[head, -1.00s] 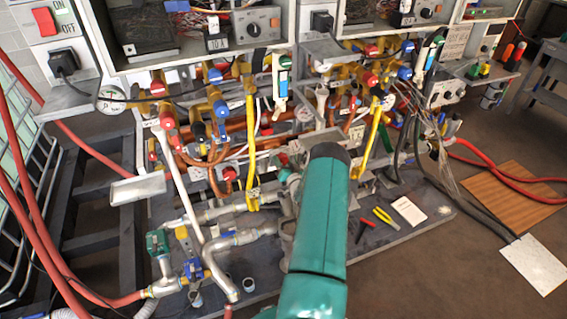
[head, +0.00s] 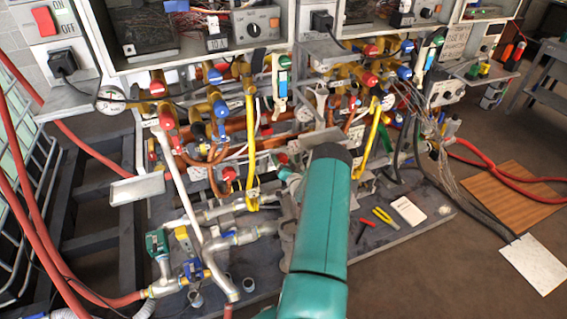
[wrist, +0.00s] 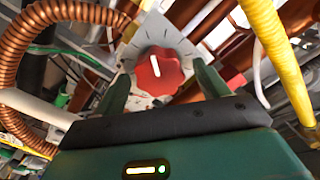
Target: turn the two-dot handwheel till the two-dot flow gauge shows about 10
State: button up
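A red lobed handwheel (wrist: 158,71) with a white pointer line sits on a pale square plate (wrist: 185,38) with dial marks in the wrist view. The pointer points up, tilted slightly left. I see no dots on it that I can read. My gripper (wrist: 161,73) is open, with one green finger at each side of the wheel; I cannot tell whether they touch it. In the head view my gripper is mostly hidden behind my arm. Round white gauges show at the left (head: 111,98) and right (head: 388,102); their dots and readings are too small to tell.
Copper pipe (wrist: 18,65) and a yellow pipe (wrist: 280,55) run close to my gripper in the wrist view. Another red wheel (head: 230,173) sits left of my arm. Pliers (head: 385,218) lie on the dark base. Open floor lies at the lower right.

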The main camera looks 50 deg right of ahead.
jog(key=v, duration=1.3)
jog(key=shift+s+a, duration=0.2)
jog(key=shift+s, duration=0.1)
jog(key=shift+s+f, duration=0.1)
